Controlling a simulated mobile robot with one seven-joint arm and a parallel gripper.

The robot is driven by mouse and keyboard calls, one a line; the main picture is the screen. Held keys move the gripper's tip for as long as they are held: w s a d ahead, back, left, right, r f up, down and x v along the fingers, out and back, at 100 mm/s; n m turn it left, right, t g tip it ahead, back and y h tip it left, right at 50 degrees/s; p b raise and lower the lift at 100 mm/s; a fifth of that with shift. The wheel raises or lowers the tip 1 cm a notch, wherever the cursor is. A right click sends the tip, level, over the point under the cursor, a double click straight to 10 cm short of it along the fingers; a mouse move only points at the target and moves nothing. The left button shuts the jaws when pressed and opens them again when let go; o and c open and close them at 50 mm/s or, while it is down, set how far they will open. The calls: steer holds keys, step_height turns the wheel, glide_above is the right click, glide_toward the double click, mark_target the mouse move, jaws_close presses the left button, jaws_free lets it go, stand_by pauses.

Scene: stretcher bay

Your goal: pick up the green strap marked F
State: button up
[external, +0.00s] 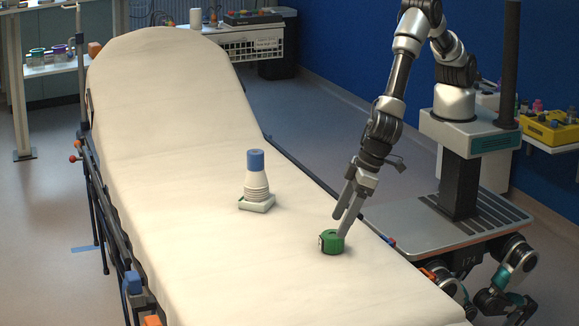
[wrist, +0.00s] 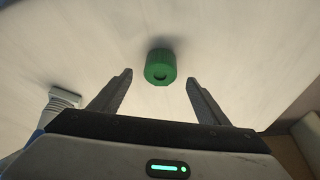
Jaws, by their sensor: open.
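The green strap (external: 332,243) is a short, rolled-up green cylinder lying on the stretcher's white sheet, near its right edge. A small dark-and-white mark shows on its left side in the external view; I cannot read a letter there. My gripper (external: 344,215) reaches down at it from above right. In the wrist view the strap (wrist: 160,67) lies beyond the fingertips, roughly centred between them. My gripper (wrist: 160,78) is open with nothing between its fingers. In the external view a finger overlaps the strap's upper right edge; I cannot tell whether it touches.
A white ribbed object with a blue top (external: 257,182) stands on the sheet to the left of the strap; part of it shows at left in the wrist view (wrist: 64,98). The stretcher (external: 180,150) has side rails. The sheet around the strap is clear.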

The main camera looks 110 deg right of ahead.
mark_target(334, 233)
steer(key=shift+x, duration=3.05)
steer(key=shift+r, duration=0.1)
steer(key=c, duration=1.1)
